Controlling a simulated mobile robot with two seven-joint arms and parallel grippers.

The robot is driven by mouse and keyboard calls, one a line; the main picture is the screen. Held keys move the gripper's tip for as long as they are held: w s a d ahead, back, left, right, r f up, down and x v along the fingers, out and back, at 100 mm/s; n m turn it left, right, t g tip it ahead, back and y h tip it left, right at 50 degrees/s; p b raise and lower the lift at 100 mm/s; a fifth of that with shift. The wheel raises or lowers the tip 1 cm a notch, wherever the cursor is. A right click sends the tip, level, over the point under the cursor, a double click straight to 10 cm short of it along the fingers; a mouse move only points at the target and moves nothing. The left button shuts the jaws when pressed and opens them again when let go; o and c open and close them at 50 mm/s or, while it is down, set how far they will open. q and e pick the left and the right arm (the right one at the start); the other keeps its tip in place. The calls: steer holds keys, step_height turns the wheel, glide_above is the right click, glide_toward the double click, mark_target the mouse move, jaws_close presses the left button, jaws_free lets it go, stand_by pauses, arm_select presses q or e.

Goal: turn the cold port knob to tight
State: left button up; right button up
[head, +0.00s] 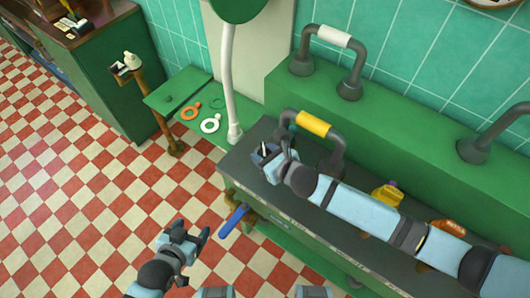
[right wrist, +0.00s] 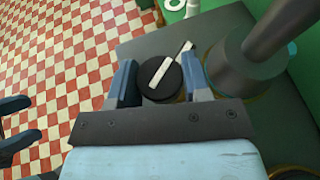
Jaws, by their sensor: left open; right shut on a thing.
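A round black knob (right wrist: 162,84) with a white bar across its top sits between the fingers of my right gripper (right wrist: 162,88) in the right wrist view. The bar slants up to the right. A second thin pale strip (right wrist: 183,50) shows just beyond the knob's upper right edge. In the head view my right gripper (head: 265,155) is low over the left end of the grey counter (head: 243,163), and its fingers mostly hide the knob. My left gripper (head: 188,238) is open and empty, over the floor in front of the counter. I cannot read any port label.
A grey pipe with a yellow sleeve (head: 313,123) rises close behind my right gripper. A blue lever (head: 233,219) sticks out from the counter front. A yellow object (head: 385,196) lies beyond my right arm. Orange (head: 190,112) and white (head: 210,124) rings lie on a green shelf.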

steer(key=m+t+h, duration=0.1)
steer(key=m+t+h+p, duration=0.1)
steer(key=m+h, duration=0.1)
steer(key=shift+a+r+m, duration=0.15)
steer(key=shift+r+m, duration=0.05)
steer(key=shift+m, duration=0.1)
steer(key=shift+m+t+h+p, duration=0.8)
steer(key=shift+m+h, duration=1)
steer(key=shift+h, duration=0.5)
steer(key=shift+w, duration=0.1)
steer(key=o, duration=0.9)
steer(key=shift+f, duration=0.15)
